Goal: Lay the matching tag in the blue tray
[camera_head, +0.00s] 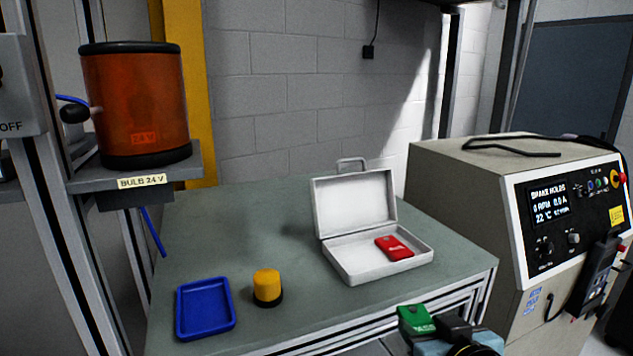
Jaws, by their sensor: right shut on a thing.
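My right gripper (440,330) is at the bottom edge of the view, right of centre, in front of the table's front edge. It is shut on a green tag (416,319) with small pale print that is too small to read. The blue tray (205,281) lies on the table at the front left, and its floor looks empty. A red tag (394,248) lies inside an open white case (371,272). My left gripper is not in view.
A yellow-topped knob with a black base (267,287) stands just right of the tray. An orange lamp (136,105) labelled "BULB 24 V" sits on a shelf at left. A test cabinet (480,175) with a display stands at right. The table's middle (250,225) is clear.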

